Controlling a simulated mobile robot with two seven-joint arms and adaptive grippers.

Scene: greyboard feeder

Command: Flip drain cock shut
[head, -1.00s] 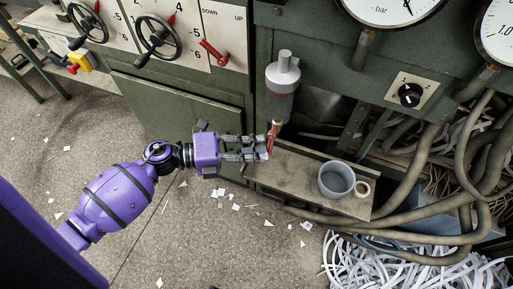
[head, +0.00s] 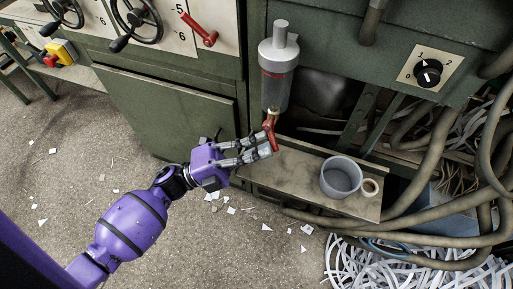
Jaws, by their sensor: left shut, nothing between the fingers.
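The drain cock (head: 270,127) is a small red lever on a brass stem under the grey cylindrical filter bowl (head: 278,65). In the head view the lever hangs down, slightly slanted. My left gripper (head: 268,148) is shut and empty, with its fingertips at the lever's lower end. They overlap the lever in the picture, and I cannot tell whether they touch it. My right gripper is not in view.
Thick hoses (head: 408,190) run along the right side. A rotary switch (head: 428,73) and a red lever (head: 200,31) are on the panels above. Paper scraps litter the floor.

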